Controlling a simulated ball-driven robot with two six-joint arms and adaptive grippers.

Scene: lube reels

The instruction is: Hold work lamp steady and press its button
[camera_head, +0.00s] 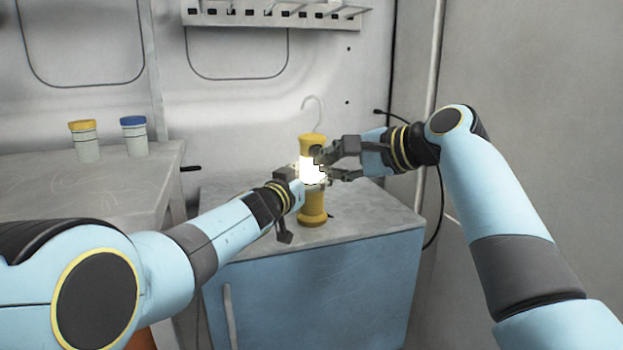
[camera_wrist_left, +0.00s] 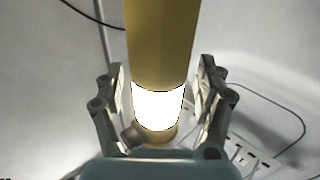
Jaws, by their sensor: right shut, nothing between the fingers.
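The work lamp (camera_head: 313,209) stands upright on the blue cabinet, with yellow ends, a glowing white middle and a hook on top. My left gripper (camera_head: 296,180) is at the lamp's middle from the left. In the left wrist view, its fingers (camera_wrist_left: 160,95) lie on either side of the lamp (camera_wrist_left: 160,45); whether they press on it is unclear. My right gripper (camera_head: 326,166) is shut and empty, its tips at the lamp's right side by the lit part. A small round grey part (camera_wrist_left: 131,136) shows beside the lit part. The button cannot be made out for certain.
The blue cabinet (camera_head: 365,225) has a light top with free room around the lamp. A grey table (camera_head: 90,190) at the left bears a yellow-lidded jar (camera_head: 86,143) and a blue-lidded jar (camera_head: 134,138). A wall rack (camera_head: 250,14) hangs above; a black cable runs behind.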

